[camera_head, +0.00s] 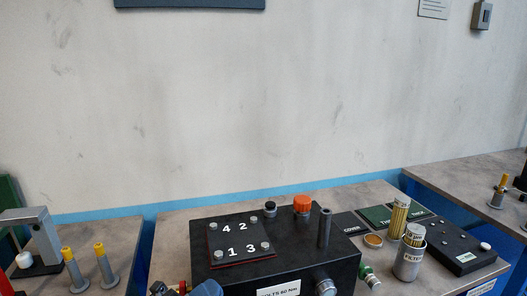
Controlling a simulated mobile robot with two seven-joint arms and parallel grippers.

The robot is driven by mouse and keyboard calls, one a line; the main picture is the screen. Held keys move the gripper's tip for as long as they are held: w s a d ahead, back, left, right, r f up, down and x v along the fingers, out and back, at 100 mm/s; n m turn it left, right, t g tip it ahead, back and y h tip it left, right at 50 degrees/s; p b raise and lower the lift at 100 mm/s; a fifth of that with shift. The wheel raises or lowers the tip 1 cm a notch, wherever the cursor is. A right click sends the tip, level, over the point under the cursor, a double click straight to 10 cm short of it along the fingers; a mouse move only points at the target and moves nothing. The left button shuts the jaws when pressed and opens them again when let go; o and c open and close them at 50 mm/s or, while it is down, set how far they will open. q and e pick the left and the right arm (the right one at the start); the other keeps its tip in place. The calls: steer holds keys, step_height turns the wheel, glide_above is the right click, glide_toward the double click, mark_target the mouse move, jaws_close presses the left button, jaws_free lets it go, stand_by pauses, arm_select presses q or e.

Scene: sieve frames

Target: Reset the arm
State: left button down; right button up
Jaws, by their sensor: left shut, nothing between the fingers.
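My right gripper is out of view. The black block stands on the middle bench, with a plate (240,240) numbered 1 to 4, an orange cap (302,203) and an upright grey post (325,228) on top.
On the right of the bench are a silver can (408,264) with yellow filter elements, a round amber dish (373,240) and a black tray (465,252). Yellow-topped posts (104,264) and a grey stand (42,232) occupy the left bench. Space above the benches is clear to the wall.

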arm_select(q)
steer(key=s+a+f+n+t+y, duration=0.1)
steer(key=s+a+f+n+y, duration=0.15)
steer(key=f+n+y, duration=0.4)
steer(key=s+a+f+n+y, duration=0.2)
steer(key=a+f+n+y, duration=0.15)
steer(key=f+n, duration=0.55)
steer(key=s+a+f+n+t+y, duration=0.1)
steer(key=s+a+f+n+y, duration=0.15)
steer(key=f+n+y, duration=0.4)
steer(key=s+f+n+g, duration=0.5)
steer(key=s+f+n, duration=0.1)
steer(key=s+f, duration=0.35)
step_height(320, 180, up, 14)
steer(key=a+t+p, duration=0.1)
steer(key=p, duration=1.6)
steer(key=shift+w+a+r+m+h+p, duration=0.15)
steer(key=shift+w+a+m+h+p, duration=0.2)
steer(key=shift+w+m, duration=0.1)
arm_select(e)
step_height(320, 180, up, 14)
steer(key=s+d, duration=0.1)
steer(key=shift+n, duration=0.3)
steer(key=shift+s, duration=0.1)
